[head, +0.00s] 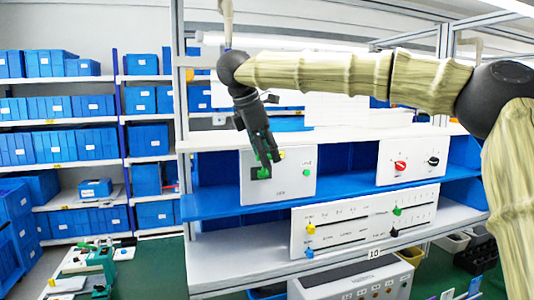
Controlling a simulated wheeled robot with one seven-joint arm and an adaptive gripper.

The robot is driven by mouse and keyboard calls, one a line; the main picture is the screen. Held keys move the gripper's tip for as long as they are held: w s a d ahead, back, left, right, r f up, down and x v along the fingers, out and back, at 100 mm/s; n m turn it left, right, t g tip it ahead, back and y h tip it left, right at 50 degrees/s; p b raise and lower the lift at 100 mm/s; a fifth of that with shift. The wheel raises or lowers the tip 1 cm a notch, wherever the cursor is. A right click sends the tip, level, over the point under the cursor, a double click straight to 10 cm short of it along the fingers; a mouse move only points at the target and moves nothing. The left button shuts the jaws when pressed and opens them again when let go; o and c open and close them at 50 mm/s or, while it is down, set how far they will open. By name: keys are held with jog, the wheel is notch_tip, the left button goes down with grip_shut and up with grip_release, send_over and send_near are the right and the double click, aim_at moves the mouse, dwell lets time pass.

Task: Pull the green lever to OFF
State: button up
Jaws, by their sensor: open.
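A white box panel (290,190) stands on the blue shelf. A green lever (264,173) shows at its left, against a dark plate, partly hidden by my gripper. My gripper (267,157) reaches down in front of the panel, its open fingertips right above or at the green lever. I cannot tell whether they touch it. The OFF marking is too small to read.
A slider panel (330,222) with coloured knobs sits below. A panel with red and black knobs (420,160) stands at right. A shelf board lies above.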

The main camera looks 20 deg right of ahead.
jog(key=shift+x, duration=1.05)
